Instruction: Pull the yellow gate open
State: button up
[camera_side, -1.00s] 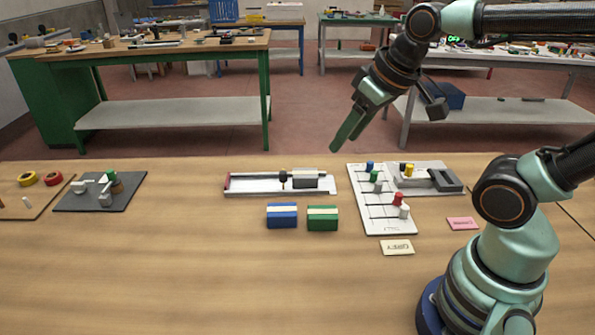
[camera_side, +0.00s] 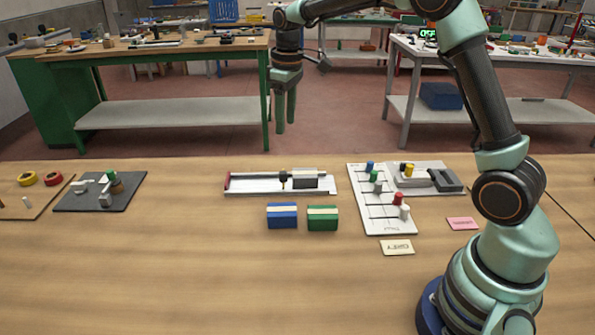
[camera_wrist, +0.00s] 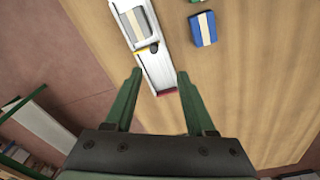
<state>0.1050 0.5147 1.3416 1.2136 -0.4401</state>
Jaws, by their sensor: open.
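A long pale track (camera_side: 250,183) lies on the bench, with a red strip at its left end. It also shows in the wrist view (camera_wrist: 158,72). A thin yellow piece (camera_wrist: 148,47) with a dark part beside it crosses this track in the wrist view; it may be the yellow gate. In the side view a dark upright piece (camera_side: 283,180) stands there, and I cannot make out yellow on it. My gripper (camera_side: 286,126) is open and empty, pointing down above the bench's far edge. In the wrist view its fingers (camera_wrist: 160,73) appear on either side of the track's red end.
A blue block (camera_side: 282,215) and a green block (camera_side: 322,217) sit in front of the track. A white board with coloured pegs (camera_side: 378,212) lies to its right, beside a grey fixture with a yellow knob (camera_side: 409,170).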

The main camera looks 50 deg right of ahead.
send_near(283, 172)
jog(key=shift+n+g, duration=0.4)
jog(key=f, duration=0.9)
jog(key=shift+w+f, duration=0.15)
jog(key=shift+w, duration=0.15)
grip_shut()
dwell(0.8)
